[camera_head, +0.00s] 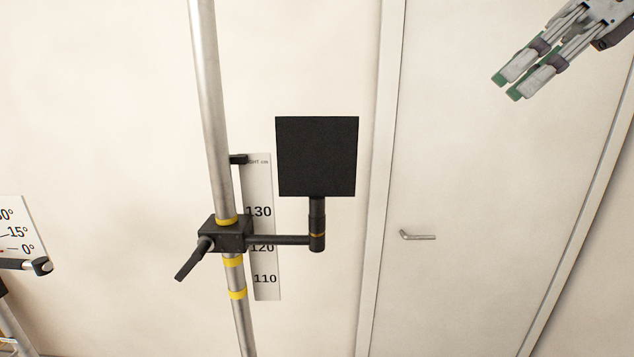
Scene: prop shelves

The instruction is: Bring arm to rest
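My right gripper (507,87) shows at the top right, in front of the pale door. Its two grey fingers with green tips point down and to the left. A narrow gap shows between the fingers, and nothing is held in it. My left gripper is not in view. A black square plate (316,156) stands upright on a short black post, held by a side arm from a clamp (228,236) on a metal pole. The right gripper is apart from the plate, up and to its right.
The metal pole (208,90) has yellow bands, and a height scale (263,190) hangs beside it. An angle scale (15,225) stands at the left edge. A door (470,180) with a handle (417,237) is behind. The space between plate and gripper looks clear.

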